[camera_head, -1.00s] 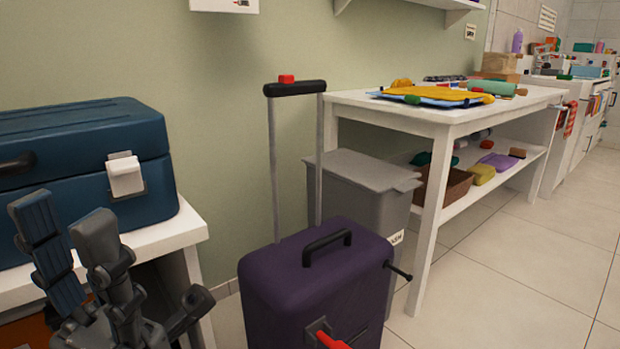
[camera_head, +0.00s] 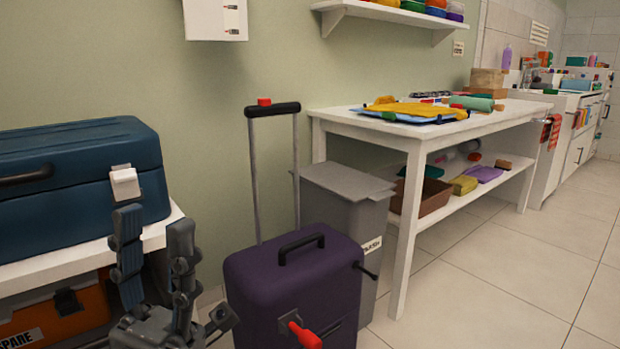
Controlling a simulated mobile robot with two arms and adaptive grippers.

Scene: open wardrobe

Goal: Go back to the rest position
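My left gripper (camera_head: 154,262) is at the lower left of the head view, in front of the white bench with the blue toolbox. Its two dark fingers point up and stand apart, with nothing between them. It is open and touches nothing that I can make out. My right gripper is not in the view.
A blue toolbox (camera_head: 70,215) sits on a white bench (camera_head: 60,266), with an orange case (camera_head: 62,312) below. A purple suitcase (camera_head: 262,284) with raised handle stands right of my gripper, before a grey bin (camera_head: 345,215). A white table (camera_head: 372,135) is beyond. Floor (camera_head: 480,290) at right is clear.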

